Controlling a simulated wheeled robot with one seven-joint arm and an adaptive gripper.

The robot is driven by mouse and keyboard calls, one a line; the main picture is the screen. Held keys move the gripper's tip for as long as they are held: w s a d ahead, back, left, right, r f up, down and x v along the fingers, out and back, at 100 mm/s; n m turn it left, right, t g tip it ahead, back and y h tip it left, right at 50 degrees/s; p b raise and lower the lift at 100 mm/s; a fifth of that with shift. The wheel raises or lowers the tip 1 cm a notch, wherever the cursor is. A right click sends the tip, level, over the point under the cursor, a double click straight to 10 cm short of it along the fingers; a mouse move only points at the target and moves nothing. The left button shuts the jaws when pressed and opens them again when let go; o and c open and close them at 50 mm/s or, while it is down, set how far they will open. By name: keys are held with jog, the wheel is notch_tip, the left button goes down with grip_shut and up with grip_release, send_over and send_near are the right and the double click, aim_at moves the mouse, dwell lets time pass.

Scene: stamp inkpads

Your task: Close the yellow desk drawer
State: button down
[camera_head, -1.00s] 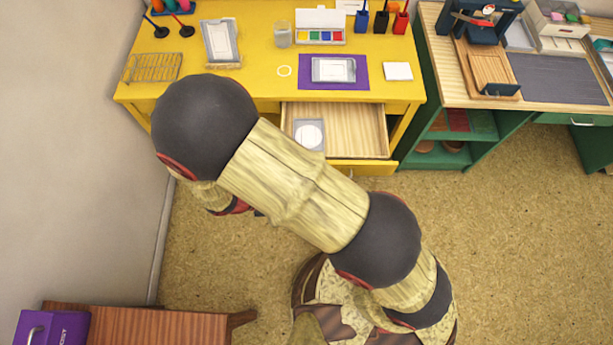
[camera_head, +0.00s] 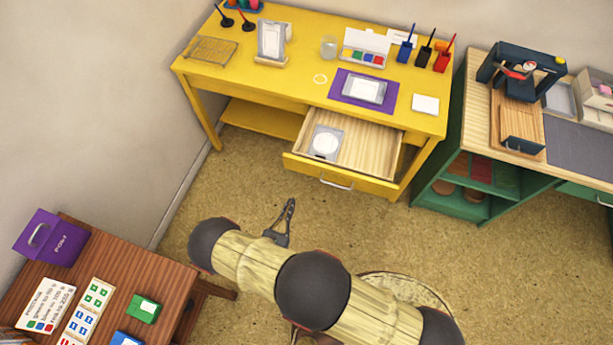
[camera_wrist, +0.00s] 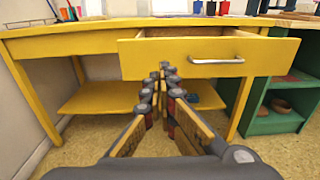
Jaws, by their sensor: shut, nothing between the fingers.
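The yellow desk (camera_head: 290,80) stands against the back wall. Its drawer (camera_head: 342,178) is pulled out, with a silver handle (camera_head: 337,184) on its front. A flat grey item with a white round face (camera_head: 325,143) lies inside at the left. My gripper (camera_head: 291,202) is shut and empty, in front of the drawer and apart from it in the head view. In the wrist view the fingertips (camera_wrist: 164,67) meet before the left part of the drawer front (camera_wrist: 215,58), left of the handle (camera_wrist: 217,61).
A green cabinet (camera_head: 447,190) stands right of the desk. A brown table (camera_head: 150,268) with a purple box (camera_head: 52,238) is at lower left. Pens, a paint set (camera_head: 364,48) and a purple mat (camera_head: 385,101) are on the desk. The floor before the drawer is clear.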

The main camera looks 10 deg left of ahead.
jog(key=b, duration=0.1)
send_near(303, 164)
jog(key=shift+y, duration=0.3)
jog(key=w, duration=0.4)
jog(key=w+d, duration=0.1)
jog(key=w, duration=0.1)
jog(key=shift+w, duration=0.4)
